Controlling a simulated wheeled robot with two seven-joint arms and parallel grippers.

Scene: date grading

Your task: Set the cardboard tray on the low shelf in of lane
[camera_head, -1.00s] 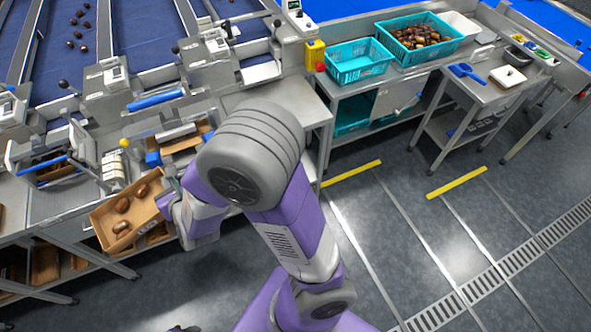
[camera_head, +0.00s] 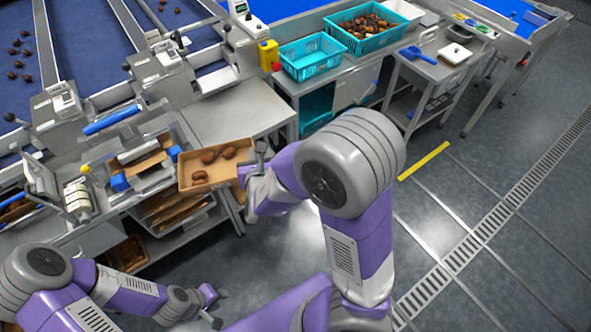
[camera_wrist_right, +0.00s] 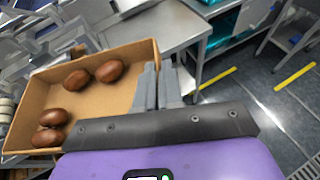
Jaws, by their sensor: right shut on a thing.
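The cardboard tray (camera_head: 207,186) is off the work surface, in front of the grey bench, with several brown dates in it. In the right wrist view the tray (camera_wrist_right: 115,92) is nearly level, the dates lying towards its left and far sides. My right gripper (camera_head: 250,176) is shut on the tray's right-hand wall; its fingers (camera_wrist_right: 158,88) show at that wall in the wrist view. My left gripper (camera_head: 212,304) is low over the floor, apart from the tray, its fingers spread and empty. Stacked cardboard (camera_head: 172,207) sits in a rack under the bench; I cannot tell which level is the low shelf.
The grey bench top (camera_head: 235,112) behind the tray is bare. A teal crate (camera_head: 312,62) and a teal crate of dates (camera_head: 350,38) stand further back. A small side table (camera_head: 440,68) is at the right. The floor in front is open.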

